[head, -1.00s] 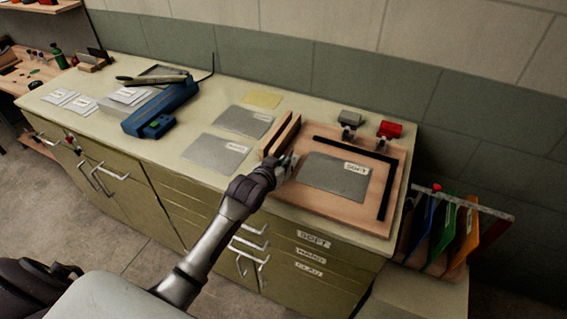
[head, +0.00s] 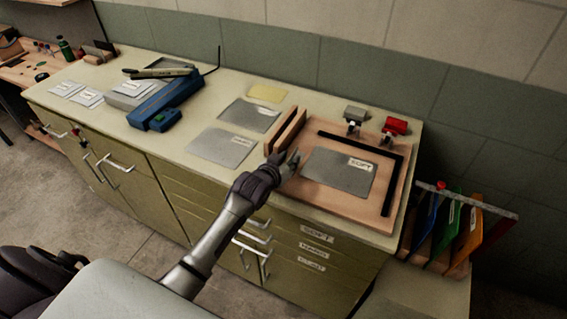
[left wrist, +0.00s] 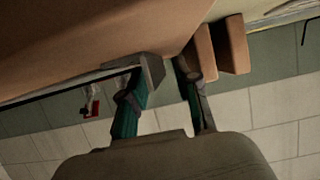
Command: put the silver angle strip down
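My left gripper (head: 286,160) is over the left edge of the wooden board (head: 268,192), beside two upright wooden blocks. Its two fingers are spread apart, also in the left wrist view (left wrist: 168,68), and nothing is visibly clamped between them. A small grey angular piece (left wrist: 152,71) shows at one fingertip there; I cannot tell if it is the fingertip pad or the end of the silver angle strip. I cannot make out the strip clearly in the head view. A grey sheet (head: 336,176) labelled SOFT lies on the board. My right gripper is not in view.
A black L-shaped bar (head: 391,188) lines the board's far and right sides. Two clamps, one with a red block (head: 396,125), stand behind. Grey sheets (head: 222,147) and a blue machine (head: 165,105) are farther left.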

